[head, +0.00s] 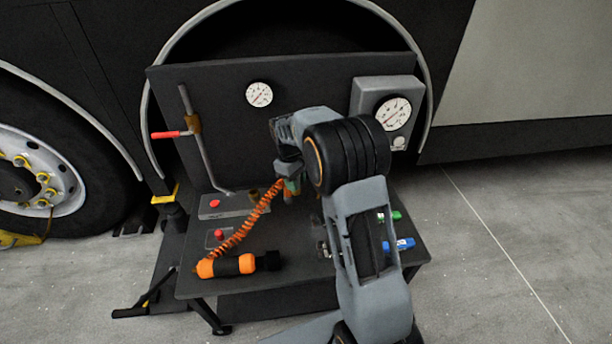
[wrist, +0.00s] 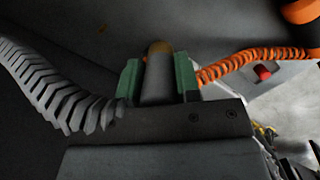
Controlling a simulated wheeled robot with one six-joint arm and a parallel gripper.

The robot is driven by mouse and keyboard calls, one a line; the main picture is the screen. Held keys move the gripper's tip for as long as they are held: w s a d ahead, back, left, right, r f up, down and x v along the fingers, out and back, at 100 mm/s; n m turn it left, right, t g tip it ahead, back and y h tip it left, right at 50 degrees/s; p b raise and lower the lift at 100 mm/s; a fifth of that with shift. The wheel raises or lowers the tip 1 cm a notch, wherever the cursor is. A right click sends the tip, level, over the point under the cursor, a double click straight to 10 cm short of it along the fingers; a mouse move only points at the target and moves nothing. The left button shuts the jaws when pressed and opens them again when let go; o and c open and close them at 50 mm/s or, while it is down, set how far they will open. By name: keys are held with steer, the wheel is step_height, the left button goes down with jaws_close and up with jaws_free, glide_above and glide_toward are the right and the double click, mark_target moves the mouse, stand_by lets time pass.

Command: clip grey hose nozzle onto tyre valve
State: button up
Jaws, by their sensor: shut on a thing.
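My gripper (head: 291,186) is above the back middle of the black bench, in front of the upright dark panel. In the wrist view its green fingertips (wrist: 158,82) are shut on the grey hose nozzle (wrist: 157,78), a grey cylinder with a brownish far end. An orange coiled hose (head: 257,214) runs from beside the gripper down to the left; it also shows in the wrist view (wrist: 240,62), reaching behind the right fingertip. In the head view the nozzle is mostly hidden by my gripper. I cannot clearly make out the tyre valve.
An orange-and-black cylinder (head: 226,265) lies at the bench's front left. Two red-button boxes, one of them here (head: 218,205), sit behind it. Green and blue fittings (head: 403,244) lie on the right. A wheel (head: 50,185) stands left.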

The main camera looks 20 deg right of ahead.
step_height(320, 180, up, 6)
steer(key=s+a+p, duration=0.1)
steer(key=a+p, duration=0.1)
steer(key=p, duration=0.2)
steer(key=shift+f+p, duration=0.15)
steer(key=shift+p, duration=0.15)
steer(key=shift+p, duration=0.3)
